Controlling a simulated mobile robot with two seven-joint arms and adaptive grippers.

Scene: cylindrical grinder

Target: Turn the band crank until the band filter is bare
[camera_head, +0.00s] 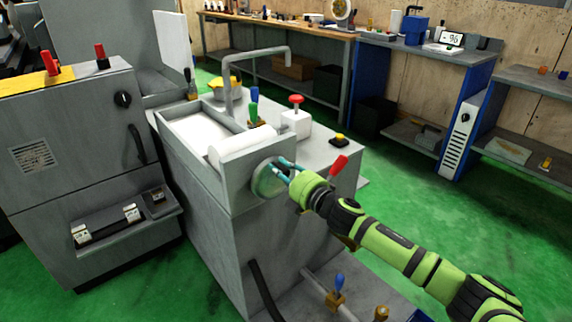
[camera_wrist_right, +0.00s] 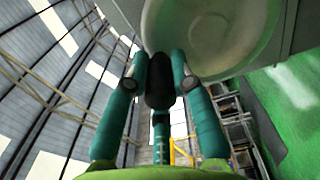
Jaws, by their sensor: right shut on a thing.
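The band crank (camera_head: 264,182) is a grey disc on the end face of the grey machine box. In the right wrist view the disc (camera_wrist_right: 215,35) fills the upper middle, with a dark handle (camera_wrist_right: 160,85) standing out from it. My right gripper (camera_head: 284,169) is at the disc's right edge; the wrist view shows its teal fingers (camera_wrist_right: 160,78) shut on the dark handle. The band filter (camera_head: 195,131) is a tray-like trough on top of the box, with a white surface showing. A white roll (camera_head: 240,145) lies at its near end. My left gripper is not in view.
A bent grey pipe (camera_head: 256,52) rises over the trough. Green and blue handles (camera_head: 253,112), a red knob (camera_head: 296,100) and a red lever (camera_head: 339,163) stand near the crank. A grey cabinet (camera_head: 70,150) is at left. Green floor (camera_head: 400,200) lies open at right.

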